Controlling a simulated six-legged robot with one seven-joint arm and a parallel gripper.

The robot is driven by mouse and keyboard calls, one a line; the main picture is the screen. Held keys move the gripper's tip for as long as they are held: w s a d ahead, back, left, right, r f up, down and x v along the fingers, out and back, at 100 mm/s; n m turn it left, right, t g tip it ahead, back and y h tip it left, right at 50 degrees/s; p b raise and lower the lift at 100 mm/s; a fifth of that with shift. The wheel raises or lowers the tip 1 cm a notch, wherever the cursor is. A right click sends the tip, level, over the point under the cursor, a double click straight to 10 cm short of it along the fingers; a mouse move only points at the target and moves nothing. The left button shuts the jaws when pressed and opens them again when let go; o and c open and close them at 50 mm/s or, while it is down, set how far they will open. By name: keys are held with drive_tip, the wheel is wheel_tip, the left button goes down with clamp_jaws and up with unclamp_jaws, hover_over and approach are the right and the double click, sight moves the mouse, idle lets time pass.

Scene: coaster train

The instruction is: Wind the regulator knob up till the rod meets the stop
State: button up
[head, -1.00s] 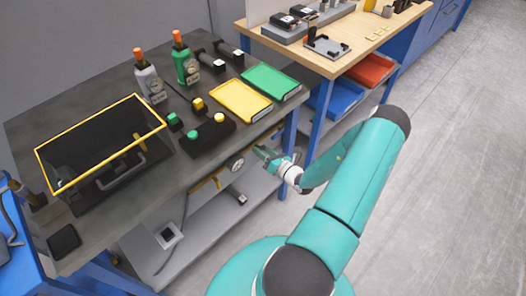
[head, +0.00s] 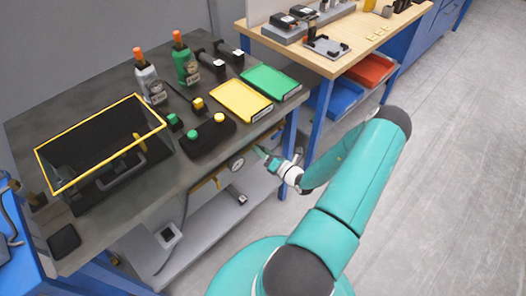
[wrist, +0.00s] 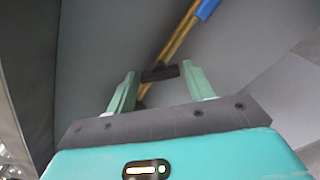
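My gripper (head: 268,156) is at the front edge of the dark workbench, just right of a round white-faced gauge (head: 237,165) below the top. In the wrist view my gripper (wrist: 160,86) has its two pale green fingers apart. A small dark bar-shaped piece (wrist: 160,73) shows between and beyond the fingertips, in front of a yellow pipe (wrist: 178,38). It may be the regulator knob, but I cannot tell for sure. I see no clear contact between it and the fingers. I cannot make out the rod or the stop.
The dark workbench (head: 75,158) holds a yellow-rimmed clear bin (head: 140,97), a black button box (head: 207,139), a yellow tray (head: 240,100), a green tray (head: 271,83) and two bottles. A blue table leg (head: 288,135) stands close beyond my gripper. The floor at right is clear.

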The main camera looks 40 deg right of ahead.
drive_tip(key=shift+o, duration=0.9)
drive_tip(key=s, duration=1.3)
drive_tip(key=shift+s+d, duration=0.2)
drive_tip(key=shift+s, duration=0.2)
drive_tip(key=shift+s, duration=0.1)
